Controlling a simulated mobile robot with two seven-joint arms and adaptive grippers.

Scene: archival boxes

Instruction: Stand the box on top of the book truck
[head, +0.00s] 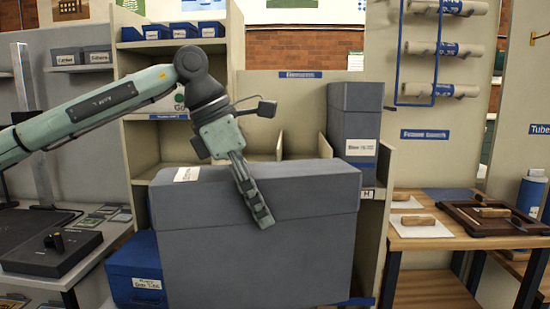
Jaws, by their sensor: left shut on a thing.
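A large dark grey box (260,250) with a lid and a white label on its top left fills the lower middle of the head view. My left gripper (252,192) reaches down over the top of the box and is shut on it. One finger lies against the front of the lid; the other is hidden. The box looks level and upright. A thin blue edge (358,301) shows at its lower right; I cannot tell whether this is the book truck or whether the box touches it. My right gripper is not in view.
A beige shelf unit (385,215) stands behind, with an upright grey box (354,120) on it. A blue box (136,268) is at lower left. A dark device (52,250) lies on the left table. A wooden table (405,240) with tools and a tray is at right.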

